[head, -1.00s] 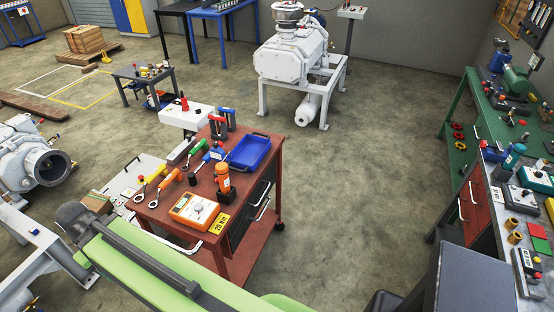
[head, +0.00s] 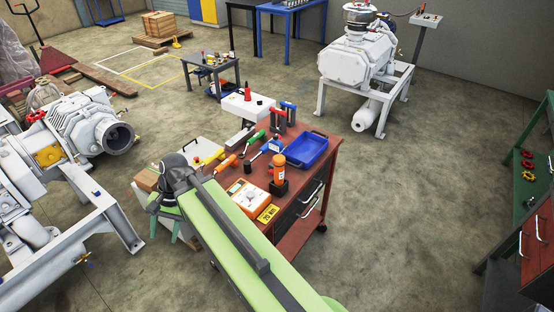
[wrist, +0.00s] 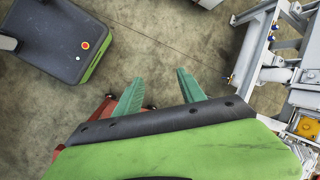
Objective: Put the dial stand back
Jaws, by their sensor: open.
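I cannot tell for sure which thing is the dial stand. On the red tool cart (head: 325,160) stand an orange-topped upright tool on a dark base (head: 279,170), an orange meter (head: 249,196), and a red-topped and a blue-topped upright piece (head: 284,116). My gripper (head: 172,235) hangs off the cart's left side in the head view, its green fingers partly hidden by my arm. In the wrist view my gripper (wrist: 160,76) is open and empty, with bare floor between its fingers. The red edge of the cart shows under the left finger.
A blue tray (head: 306,152) and several hand tools lie on the cart. A large grey pump (head: 85,130) on a white frame (head: 75,245) stands at left. A white pump (head: 355,60) stands behind. A green bench (head: 540,190) is at the right edge. Floor right of the cart is clear.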

